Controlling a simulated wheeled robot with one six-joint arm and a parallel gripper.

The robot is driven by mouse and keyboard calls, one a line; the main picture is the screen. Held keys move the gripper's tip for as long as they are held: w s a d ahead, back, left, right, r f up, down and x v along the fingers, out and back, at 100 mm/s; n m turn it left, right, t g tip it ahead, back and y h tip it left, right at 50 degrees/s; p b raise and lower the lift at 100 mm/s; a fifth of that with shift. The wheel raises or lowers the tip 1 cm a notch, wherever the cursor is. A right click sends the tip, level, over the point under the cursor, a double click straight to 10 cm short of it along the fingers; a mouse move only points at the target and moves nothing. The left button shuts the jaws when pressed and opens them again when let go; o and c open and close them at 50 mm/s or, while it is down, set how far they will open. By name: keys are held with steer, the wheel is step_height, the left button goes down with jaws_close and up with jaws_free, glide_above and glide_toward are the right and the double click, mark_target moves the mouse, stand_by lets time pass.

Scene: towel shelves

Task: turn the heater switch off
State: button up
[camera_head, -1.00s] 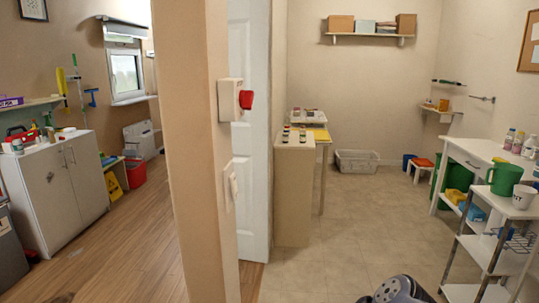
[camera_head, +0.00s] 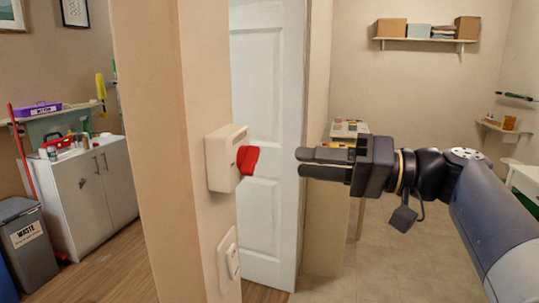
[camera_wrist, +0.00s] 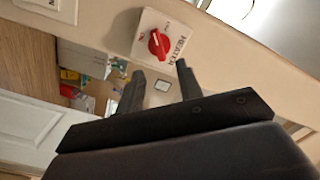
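The heater switch is a white box (camera_head: 222,158) on the end of the beige wall, with a red knob (camera_head: 247,160) sticking out to the right. In the wrist view the white plate (camera_wrist: 143,52) reads HEATER, and the red knob (camera_wrist: 158,43) is on it. Small marks beside the knob are too small to read surely. My gripper (camera_head: 300,162) points left at the knob with a gap between them. The wrist view shows my gripper (camera_wrist: 160,70) with its fingers apart and empty, the knob just beyond the fingertips.
A second white wall plate (camera_head: 228,257) is below the heater box. A white door (camera_head: 270,130) stands behind the knob. A grey cabinet (camera_head: 90,185) and a waste bin (camera_head: 28,245) are at the left. A shelf with boxes (camera_head: 428,40) hangs at the back.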

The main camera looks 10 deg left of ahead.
mark_target(258, 158)
steer(key=a, duration=0.5)
steer(key=a+p, duration=0.1)
steer(key=a, duration=0.1)
steer(key=shift+w+a, duration=0.35)
steer(key=shift+c, duration=0.2)
jaws_close()
